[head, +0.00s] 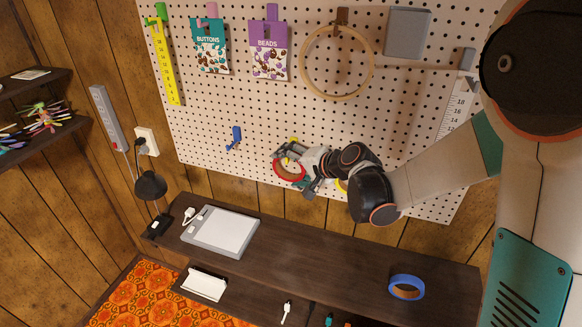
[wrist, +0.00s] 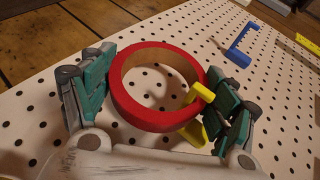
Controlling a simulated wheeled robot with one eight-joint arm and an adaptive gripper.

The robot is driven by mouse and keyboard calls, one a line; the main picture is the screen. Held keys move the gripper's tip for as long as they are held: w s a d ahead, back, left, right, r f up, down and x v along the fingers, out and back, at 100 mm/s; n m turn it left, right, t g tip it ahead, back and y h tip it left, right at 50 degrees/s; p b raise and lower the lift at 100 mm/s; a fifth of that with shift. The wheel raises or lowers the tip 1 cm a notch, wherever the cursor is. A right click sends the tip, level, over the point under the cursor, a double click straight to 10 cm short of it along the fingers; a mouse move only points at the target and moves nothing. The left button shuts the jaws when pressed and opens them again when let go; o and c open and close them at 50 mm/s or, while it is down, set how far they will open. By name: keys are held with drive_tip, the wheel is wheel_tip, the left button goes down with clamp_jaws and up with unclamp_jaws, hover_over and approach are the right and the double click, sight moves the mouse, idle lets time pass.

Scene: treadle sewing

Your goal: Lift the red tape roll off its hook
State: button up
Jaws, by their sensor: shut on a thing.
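The red tape roll (head: 289,176) is at the pegboard, between the fingers of my gripper (head: 290,162). In the wrist view the red tape roll (wrist: 158,118) shows as a red ring with a tan inner core. The green-padded fingers of my gripper (wrist: 160,88) close on it from left and right. A yellow hook (wrist: 199,94) crosses the roll's rim beside the right finger; its yellow also shows above the roll in the head view (head: 292,140). I cannot tell whether the roll still bears on the hook.
A blue hook (head: 234,138) is empty left of the roll. A wooden hoop (head: 304,75), button packet (head: 210,52) and bead packet (head: 267,62) hang above. A blue tape roll (head: 406,287) lies on the dark table (head: 330,265) below. A yellow thing shows partly behind my wrist.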

drive_tip(key=shift+r, duration=0.1)
drive_tip(key=shift+r+p, duration=0.7)
drive_tip(key=shift+r, duration=0.35)
drive_tip(key=s+a, duration=0.3)
drive_tip(key=s, duration=0.6)
drive_tip(key=shift+s+a+b, duration=0.2)
drive_tip(key=shift+b, duration=0.1)
idle(1.1)
drive_tip(key=shift+f, duration=0.1)
